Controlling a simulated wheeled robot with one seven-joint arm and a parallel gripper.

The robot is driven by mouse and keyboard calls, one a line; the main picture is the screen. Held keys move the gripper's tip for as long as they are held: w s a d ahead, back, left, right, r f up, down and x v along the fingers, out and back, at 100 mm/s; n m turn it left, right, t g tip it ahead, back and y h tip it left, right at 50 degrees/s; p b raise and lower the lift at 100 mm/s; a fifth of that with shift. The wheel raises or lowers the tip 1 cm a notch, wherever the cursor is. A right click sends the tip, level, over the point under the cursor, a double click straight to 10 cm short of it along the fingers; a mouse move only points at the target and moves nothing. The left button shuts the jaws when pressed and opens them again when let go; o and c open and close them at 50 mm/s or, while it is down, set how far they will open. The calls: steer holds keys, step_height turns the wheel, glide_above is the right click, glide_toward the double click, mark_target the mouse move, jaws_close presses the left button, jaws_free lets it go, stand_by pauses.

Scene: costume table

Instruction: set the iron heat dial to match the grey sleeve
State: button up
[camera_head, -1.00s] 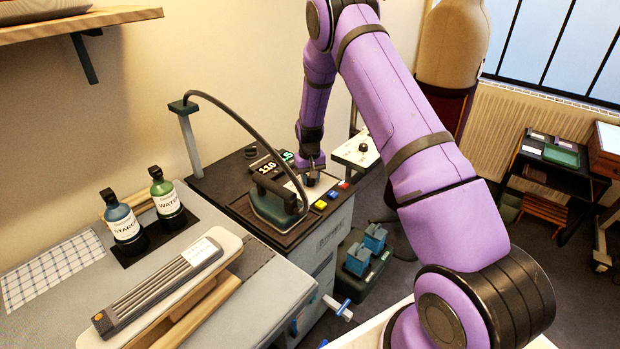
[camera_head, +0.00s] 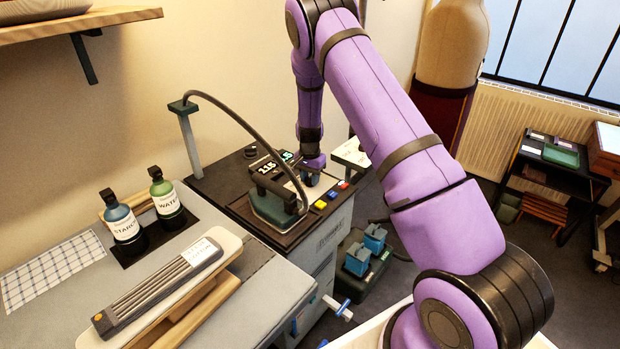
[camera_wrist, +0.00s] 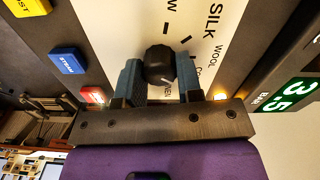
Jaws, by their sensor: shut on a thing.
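The black heat dial (camera_wrist: 159,60) sits on a pale plate printed SILK, WOOL and partly hidden words. My gripper (camera_wrist: 160,82) has its two blue-grey fingers shut on either side of the dial. A short white mark shows on the dial's lower edge; the setting beside it is hard to read. In the head view my gripper (camera_head: 310,178) is at the dial, which is mostly hidden. The iron (camera_head: 272,203) rests on the station beside a display (camera_head: 268,169) reading about 115. A grey ribbed sleeve (camera_head: 150,290) with a white label lies on the narrow board.
Yellow, blue (camera_wrist: 67,62) and red buttons line the station's edge. A green display (camera_wrist: 296,93) reads about 3.5. A hose arches over the iron from a post (camera_head: 188,140). Starch (camera_head: 125,230) and water (camera_head: 166,203) bottles stand to the left.

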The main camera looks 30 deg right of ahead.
mark_target(310, 178)
steer(key=shift+m, duration=0.5)
steer(key=o, duration=0.9)
steer(key=shift+r, duration=0.15)
step_height(310, 178, up, 11)
steer(key=shift+w+f, duration=0.1)
steer(key=shift+f, duration=0.1)
